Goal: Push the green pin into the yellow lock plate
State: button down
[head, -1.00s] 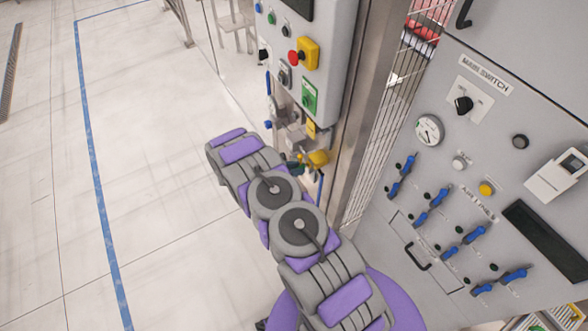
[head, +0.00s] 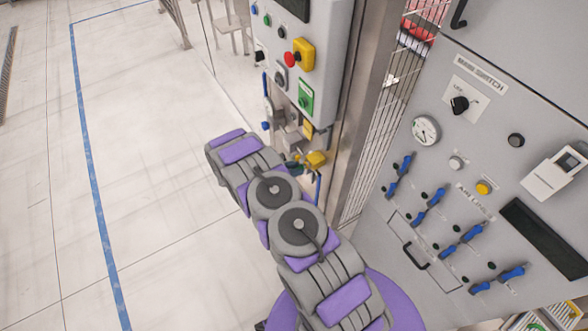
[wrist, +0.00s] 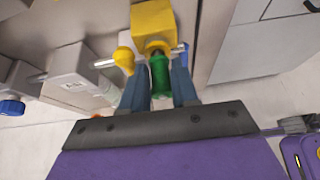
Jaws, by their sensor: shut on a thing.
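The yellow lock plate (wrist: 153,18) is at the top of the wrist view, with a metal rod through it and a round yellow knob (wrist: 124,56) at its left. The green pin (wrist: 159,74) stands between the blue fingers of my gripper (wrist: 159,80), which is shut on it. The pin's far end meets the near face of the yellow block; how deep it sits cannot be told. In the head view the yellow lock plate (head: 316,159) shows beside the metal post, and my arm hides most of the gripper.
A grey block (wrist: 76,74) with a metal bolt is left of the lock plate. Above it in the head view hangs a control box (head: 306,65) with a red button. A grey panel (head: 470,160) with blue valve handles stands right. Open floor lies left.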

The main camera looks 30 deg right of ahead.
jog(key=shift+d, duration=0.55)
jog(key=c, duration=1)
grip_release()
jog(key=shift+r, duration=0.1)
jog(key=shift+o, duration=1.1)
jog(key=shift+w, duration=0.1)
jog(key=shift+w+a+r, duration=0.1)
jog(key=shift+a, duration=0.05)
